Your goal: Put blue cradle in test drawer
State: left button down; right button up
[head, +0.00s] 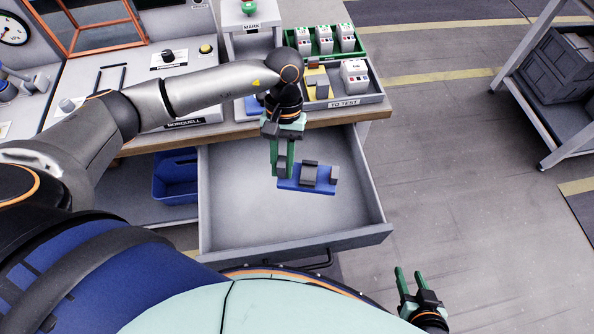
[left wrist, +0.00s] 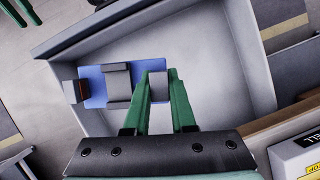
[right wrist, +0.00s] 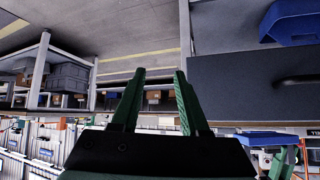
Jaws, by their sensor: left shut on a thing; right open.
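The blue cradle (head: 307,186) has a flat blue base with grey blocks on top. My left gripper (head: 283,172) is shut on the grey block at its left end in the head view. The cradle also shows in the left wrist view (left wrist: 94,82), with the left gripper (left wrist: 160,82) at its right end. The open grey drawer (head: 235,225) lies beneath the cradle; I cannot tell whether the base touches its floor. The drawer also shows in the left wrist view (left wrist: 215,50). My right gripper (head: 411,275) is open and empty, outside the drawer at the lower right.
The bench above the drawer holds a "TO TEST" tray (head: 345,103) and a green rack (head: 325,52) with several white devices. A blue bin (head: 175,180) stands left of the drawer. A shelf with crates (head: 560,65) is at the right. The floor between is clear.

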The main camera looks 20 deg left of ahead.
aim_at(294, 170)
pick_arm(q)
jog(key=w+f+n+b, duration=0.1)
jog(key=f+n+b, duration=0.1)
jog(key=f, duration=0.1)
jog(key=w+d+f+n+h+b, duration=0.1)
jog(key=f+b, duration=0.1)
jog(key=shift+w+d+f, duration=0.1)
jog(key=shift+w+f, duration=0.05)
jog(key=shift+w, duration=0.15)
jog(key=shift+w+d+f+n+b, duration=0.1)
jog(key=shift+w+f+n+b, duration=0.05)
jog(key=shift+f+n+b, duration=0.2)
notch_tip(294, 170, down, 7)
jog(key=b, duration=0.5)
jog(key=shift+r, duration=0.1)
jog(key=shift+f+b, duration=0.4)
jog(key=shift+b, duration=0.1)
jog(key=shift+f+b, duration=0.25)
jog(key=shift+b, duration=0.05)
jog(key=shift+r, duration=0.1)
jog(key=c, duration=0.7)
grip_release()
pick_arm(e)
notch_tip(294, 170, down, 10)
jog(key=w+a, duration=0.1)
jog(key=a, duration=0.1)
jog(key=shift+w+a+r+n+y, duration=0.2)
jog(key=shift+w+a+n+y, duration=0.1)
jog(key=shift+w+y, duration=0.1)
